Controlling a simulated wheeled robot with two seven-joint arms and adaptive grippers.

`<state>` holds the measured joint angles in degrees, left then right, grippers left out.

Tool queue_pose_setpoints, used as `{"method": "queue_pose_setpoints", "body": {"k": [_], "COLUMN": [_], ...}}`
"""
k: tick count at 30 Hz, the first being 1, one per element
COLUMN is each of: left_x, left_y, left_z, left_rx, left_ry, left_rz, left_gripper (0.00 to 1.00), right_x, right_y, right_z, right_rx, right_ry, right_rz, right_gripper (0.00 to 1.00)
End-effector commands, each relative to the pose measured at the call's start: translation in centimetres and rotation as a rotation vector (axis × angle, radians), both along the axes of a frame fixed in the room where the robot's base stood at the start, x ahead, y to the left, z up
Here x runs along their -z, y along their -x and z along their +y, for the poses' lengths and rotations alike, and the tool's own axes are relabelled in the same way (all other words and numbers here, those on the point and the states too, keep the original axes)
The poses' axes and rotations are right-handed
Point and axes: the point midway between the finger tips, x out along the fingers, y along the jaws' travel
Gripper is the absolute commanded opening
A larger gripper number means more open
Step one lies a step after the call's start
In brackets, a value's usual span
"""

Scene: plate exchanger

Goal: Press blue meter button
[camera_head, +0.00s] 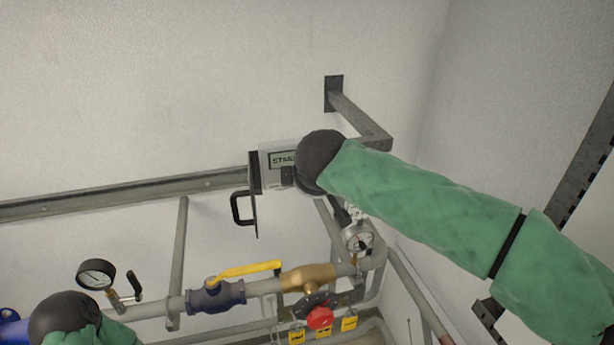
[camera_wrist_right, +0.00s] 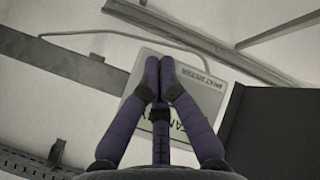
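The meter (camera_head: 276,158) is a light grey box with a small display on the wall rail, just left of my right arm's end in the head view. In the right wrist view its face (camera_wrist_right: 205,92) carries lettering and lies behind my right gripper (camera_wrist_right: 160,62). The fingers are together with nothing between them, and the tips overlap the meter face; I cannot tell whether they touch it. The blue button is not visible; the gripper and arm cover part of the meter. In the head view my left arm's end (camera_head: 66,314) is at the lower left, its fingers not visible.
A black panel with a handle (camera_head: 242,207) hangs open at the meter's left. Below run pipes with a yellow-lever valve (camera_head: 216,294), a red knob (camera_head: 319,317) and gauges (camera_head: 96,274). A metal bracket (camera_head: 362,120) juts from the wall above right.

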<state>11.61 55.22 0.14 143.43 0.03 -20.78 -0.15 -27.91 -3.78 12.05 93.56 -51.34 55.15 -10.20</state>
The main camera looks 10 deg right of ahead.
Motion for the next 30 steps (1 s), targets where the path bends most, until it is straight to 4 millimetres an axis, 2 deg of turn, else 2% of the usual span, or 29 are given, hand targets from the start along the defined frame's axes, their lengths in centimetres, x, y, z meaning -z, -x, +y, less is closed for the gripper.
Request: {"method": "queue_pose_setpoints", "body": {"k": [30], "left_x": [-0.2], "left_y": [0.0], "left_z": [0.0], "left_rx": [0.000], "left_ry": [0.000], "left_rz": [0.000], "left_gripper": [0.40], "right_x": [0.0], "right_y": [-1.0], "right_z": [0.0], "right_rx": [0.000], "right_ry": [0.000], "right_rz": [0.000], "right_gripper": [0.00]}}
